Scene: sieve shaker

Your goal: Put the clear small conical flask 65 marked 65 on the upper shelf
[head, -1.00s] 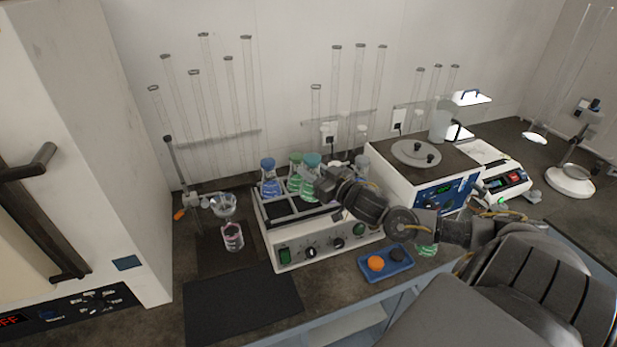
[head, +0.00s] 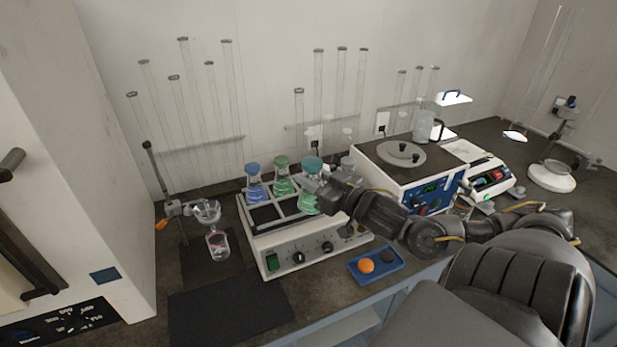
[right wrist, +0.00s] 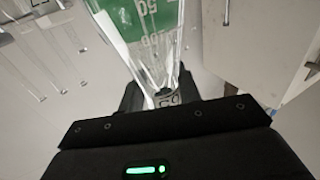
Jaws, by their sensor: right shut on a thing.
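My right gripper (head: 322,192) is shut on a clear conical flask with green liquid, which shows large in the right wrist view (right wrist: 148,35). The flask narrows toward my jaws, with white numbers on its side. A small two-digit mark beside the jaws may read 65, but it is hard to read. In the head view this appears to be the teal-topped green flask (head: 308,201) at the right of the shaker's flask group, partly hidden by my gripper. I cannot tell whether its base touches the shaker. I cannot make out the upper shelf. My left gripper is not in view.
A blue flask (head: 256,188) and another green flask (head: 282,182) stand on the white shaker (head: 300,257). A blue tray (head: 387,271) with orange and dark pieces lies in front. A boxy blue-fronted device (head: 432,192) is right. Tall cylinders line the wall.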

